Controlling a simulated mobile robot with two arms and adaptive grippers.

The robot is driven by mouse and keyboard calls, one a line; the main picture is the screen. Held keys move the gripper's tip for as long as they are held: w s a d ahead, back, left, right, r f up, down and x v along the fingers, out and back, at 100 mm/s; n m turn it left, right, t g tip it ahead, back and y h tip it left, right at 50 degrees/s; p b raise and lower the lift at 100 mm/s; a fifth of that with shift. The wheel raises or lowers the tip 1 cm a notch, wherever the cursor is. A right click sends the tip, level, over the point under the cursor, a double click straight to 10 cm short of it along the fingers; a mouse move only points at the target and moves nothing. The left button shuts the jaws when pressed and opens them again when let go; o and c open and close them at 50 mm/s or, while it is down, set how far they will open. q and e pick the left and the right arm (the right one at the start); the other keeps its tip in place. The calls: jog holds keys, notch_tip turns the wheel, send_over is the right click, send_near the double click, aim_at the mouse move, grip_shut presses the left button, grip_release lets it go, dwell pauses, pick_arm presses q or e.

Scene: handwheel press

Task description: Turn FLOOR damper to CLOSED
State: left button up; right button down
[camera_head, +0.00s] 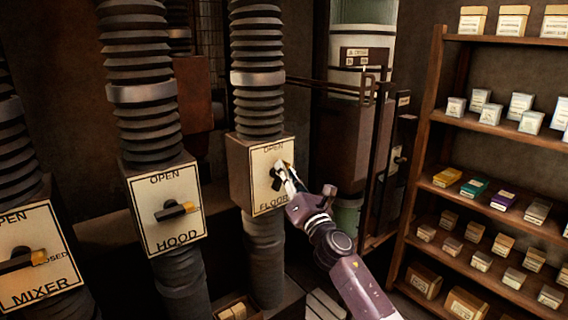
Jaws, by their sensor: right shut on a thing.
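The FLOOR damper box (238,178) is in the middle of the head view, with a cream plate reading OPEN at the top and FLOOR at the bottom. Its dark handle (277,181) is at the plate's centre, partly covered by my gripper. My right gripper (284,173) reaches in from the lower right and is shut on the handle. The handle looks tilted up to the right, but its exact angle is hard to tell. The plate's right side is hidden, so I cannot read a CLOSED mark there. My left gripper is out of view.
The HOOD damper (166,232) and MIXER damper (33,285) stand to the left, with handles pointing roughly right. Ribbed ducts (257,75) run above the boxes. A dark upright cabinet (350,140) stands behind my right arm. Wooden shelves (440,130) with small boxes fill the right.

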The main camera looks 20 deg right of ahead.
jog(key=m+g+h+p, duration=0.1)
jog(key=m+p, duration=0.2)
jog(key=f+m+g+h+p, duration=0.1)
jog(key=m+p, duration=0.2)
jog(key=m, duration=0.1)
jog(key=m+h+p, duration=0.1)
jog(key=m+p, duration=0.2)
jog(key=shift+w+f+m+g, duration=0.1)
jog(key=shift+f+m+g, duration=0.2)
jog(key=shift+m+g, duration=0.1)
jog(key=m+p, duration=0.1)
jog(key=p, duration=0.1)
jog(key=m+g+p, duration=0.1)
jog(key=m, duration=0.1)
jog(key=shift+f+h+p, duration=0.3)
jog(key=shift+f+p, duration=0.05)
jog(key=c, duration=2)
grip_release()
jog(key=shift+c, duration=0.2)
jog(key=shift+w+a+r, duration=0.15)
jog(key=shift+a+r, duration=0.05)
jog(key=shift+a, duration=0.1)
jog(key=shift+d, duration=0.1)
